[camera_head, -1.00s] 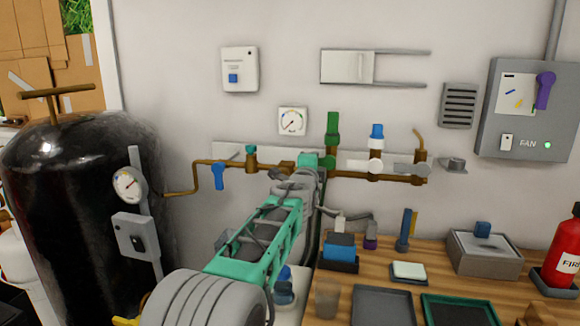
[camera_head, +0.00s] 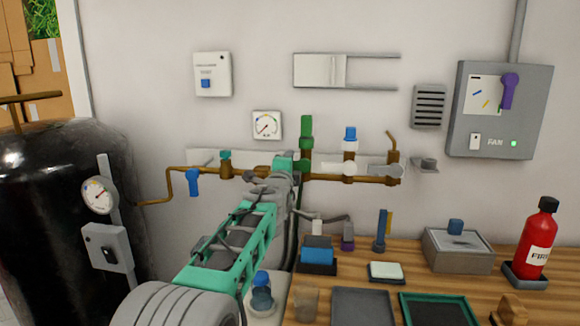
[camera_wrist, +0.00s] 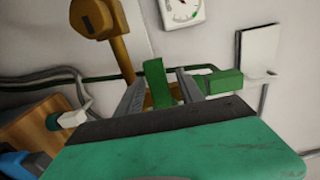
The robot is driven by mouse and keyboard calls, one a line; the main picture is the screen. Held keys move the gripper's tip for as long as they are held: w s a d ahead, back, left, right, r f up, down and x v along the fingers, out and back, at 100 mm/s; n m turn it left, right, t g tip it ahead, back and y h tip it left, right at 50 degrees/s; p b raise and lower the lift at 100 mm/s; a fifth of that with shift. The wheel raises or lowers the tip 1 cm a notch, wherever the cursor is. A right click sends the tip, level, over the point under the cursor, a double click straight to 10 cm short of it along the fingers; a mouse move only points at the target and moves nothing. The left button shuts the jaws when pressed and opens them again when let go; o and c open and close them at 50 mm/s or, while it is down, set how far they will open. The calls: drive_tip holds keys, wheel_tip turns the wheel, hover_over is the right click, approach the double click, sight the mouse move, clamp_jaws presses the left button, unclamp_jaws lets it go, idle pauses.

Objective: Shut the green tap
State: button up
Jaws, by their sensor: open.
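The green tap (camera_head: 306,132) is on the brown pipe on the wall, its long green handle pointing straight up. In the wrist view the handle's wide green end (camera_wrist: 225,82) points right. Another green part of the tap (camera_wrist: 157,82) shows between my two fingers. My gripper (camera_wrist: 162,92) is open around that part; whether the fingers touch it cannot be told. In the head view my gripper (camera_head: 284,176) is at the pipe just left of the tap and partly hides its base.
A blue tap (camera_head: 193,182) hangs down to the left, and a blue-and-white tap (camera_head: 350,150) stands to the right on the same pipe. A gauge (camera_head: 267,125) is on the wall above. A black tank (camera_head: 50,220) is at left. Below right is a cluttered wooden bench (camera_head: 405,255).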

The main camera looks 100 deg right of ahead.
drive_tip(key=shift+a, duration=0.1)
drive_tip(key=b+v, duration=0.1)
drive_tip(key=v, duration=0.6)
drive_tip(key=shift+a, duration=0.3)
drive_tip(key=shift+w, duration=0.1)
